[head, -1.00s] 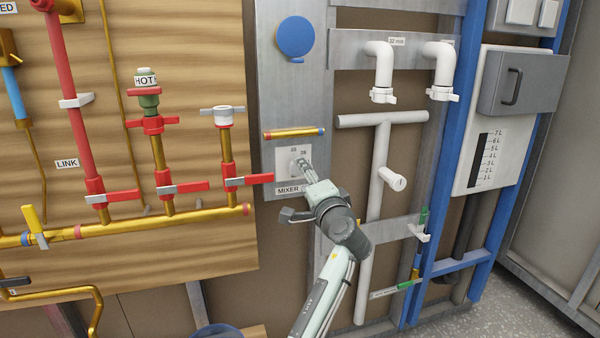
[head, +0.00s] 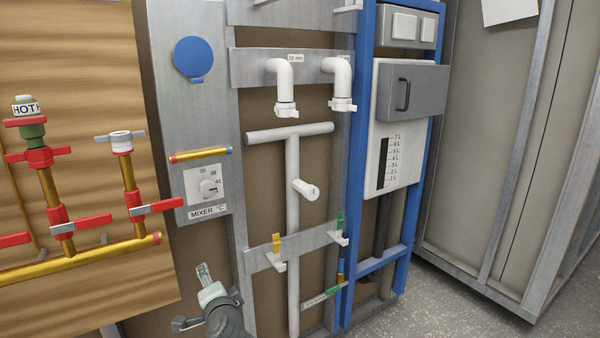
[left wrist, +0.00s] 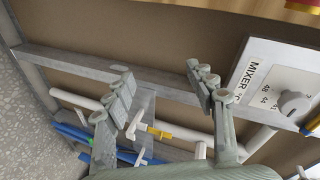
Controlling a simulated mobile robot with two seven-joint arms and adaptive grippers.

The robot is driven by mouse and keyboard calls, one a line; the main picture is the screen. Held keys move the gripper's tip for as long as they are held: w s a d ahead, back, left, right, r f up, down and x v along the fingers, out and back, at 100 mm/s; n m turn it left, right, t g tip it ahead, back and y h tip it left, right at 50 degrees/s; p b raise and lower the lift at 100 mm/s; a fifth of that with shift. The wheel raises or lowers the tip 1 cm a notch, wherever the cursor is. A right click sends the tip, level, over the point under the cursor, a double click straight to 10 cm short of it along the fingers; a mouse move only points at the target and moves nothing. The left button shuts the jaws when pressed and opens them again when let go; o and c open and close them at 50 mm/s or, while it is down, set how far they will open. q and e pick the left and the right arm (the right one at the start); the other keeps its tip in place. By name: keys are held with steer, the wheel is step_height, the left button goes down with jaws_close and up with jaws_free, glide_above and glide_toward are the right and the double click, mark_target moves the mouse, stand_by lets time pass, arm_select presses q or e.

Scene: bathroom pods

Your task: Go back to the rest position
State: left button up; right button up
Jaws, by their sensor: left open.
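My left gripper (head: 204,274) is in the lower left of the head view, below the mixer plate and apart from it. In the left wrist view its two fingers (left wrist: 164,92) stand wide apart with nothing between them. The mixer plate (head: 192,187), labelled "MIXER °C", is on the grey metal panel; its round knob (head: 208,187) is uncovered. The knob also shows at the right of the left wrist view (left wrist: 293,103). My right gripper is in neither view.
Red and brass pipes with valves (head: 60,250) are on the wooden board at the left. A white T-shaped pipe (head: 292,220) and a blue frame (head: 357,180) stand to the right of the gripper. Bare floor (head: 470,305) is at the lower right.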

arm_select(q)
steer(key=s+a+f+n+g+h, duration=0.2)
steer(key=s+f+g, duration=0.1)
steer(key=s+f, duration=0.85)
steer(key=s+a+f+n+g+h, duration=0.1)
steer(key=s+a+f+g, duration=0.15)
steer(key=s+f, duration=0.9)
steer(key=s+a+f+n+g+h+p, duration=0.1)
steer(key=s+f+g, duration=0.4)
steer(key=s+f, duration=1)
steer(key=s+a+n+h, duration=0.1)
steer(key=s+n, duration=0.1)
steer(key=s, duration=0.2)
steer(key=shift+a+f+n, duration=0.15)
steer(key=shift+f+n, duration=0.25)
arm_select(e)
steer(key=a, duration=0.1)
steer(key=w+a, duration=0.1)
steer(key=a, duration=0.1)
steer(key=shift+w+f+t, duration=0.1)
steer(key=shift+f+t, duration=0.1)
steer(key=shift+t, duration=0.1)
arm_select(q)
steer(key=shift+g, duration=0.25)
